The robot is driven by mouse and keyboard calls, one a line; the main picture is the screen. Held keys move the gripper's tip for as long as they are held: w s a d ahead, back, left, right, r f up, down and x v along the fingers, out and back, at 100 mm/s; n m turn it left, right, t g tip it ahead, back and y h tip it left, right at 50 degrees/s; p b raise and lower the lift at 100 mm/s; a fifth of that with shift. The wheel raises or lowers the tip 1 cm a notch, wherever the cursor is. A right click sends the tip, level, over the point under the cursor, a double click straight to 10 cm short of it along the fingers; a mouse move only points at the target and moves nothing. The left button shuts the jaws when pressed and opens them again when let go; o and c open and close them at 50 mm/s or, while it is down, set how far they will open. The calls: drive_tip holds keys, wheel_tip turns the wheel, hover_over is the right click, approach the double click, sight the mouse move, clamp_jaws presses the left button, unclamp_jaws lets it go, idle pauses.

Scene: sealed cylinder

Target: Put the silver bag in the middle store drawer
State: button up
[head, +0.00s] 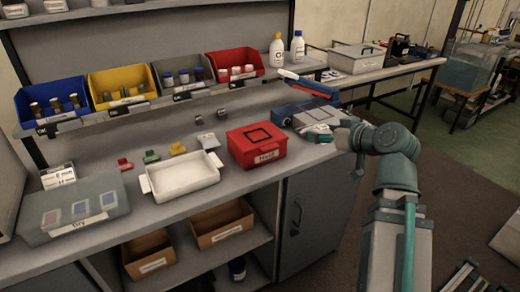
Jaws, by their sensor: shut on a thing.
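My gripper (326,134) is at the front right of the bench, at the near edge of a blue unit (284,113) with pale grey panels. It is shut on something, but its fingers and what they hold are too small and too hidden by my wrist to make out. The unit may be the store; I cannot pick out its middle drawer or tell if any drawer is open. I cannot identify the silver bag with certainty. A small silver-grey item (208,141) lies on the bench behind the white tray, well left of my gripper.
A red box (257,150) stands just left of the blue unit. Further left are a white tray (183,177), small coloured pieces and a translucent tray (75,212). A red, white and blue object (308,83) is behind the unit. Bins line the back shelf.

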drive_tip(key=shift+w+p, duration=0.45)
drive_tip(key=shift+p, duration=0.3)
drive_tip(key=w+a+f+p, duration=0.1)
drive_tip(key=w+f+p, duration=0.2)
drive_tip(key=w, duration=0.4)
hover_over(301, 151)
drive_tip(key=s, duration=0.1)
drive_tip(key=f, duration=0.5)
drive_tip(key=shift+s+d, duration=0.2)
drive_tip(key=shift+w+a+f, duration=0.1)
drive_tip(key=shift+w+f, duration=0.5)
drive_tip(key=shift+f, duration=0.25)
drive_tip(key=shift+f+p, duration=0.4)
drive_tip(key=shift+f, duration=1.2)
drive_tip(key=shift+f, duration=0.15)
drive_tip(key=o, duration=1.3)
drive_tip(key=shift+c, duration=0.2)
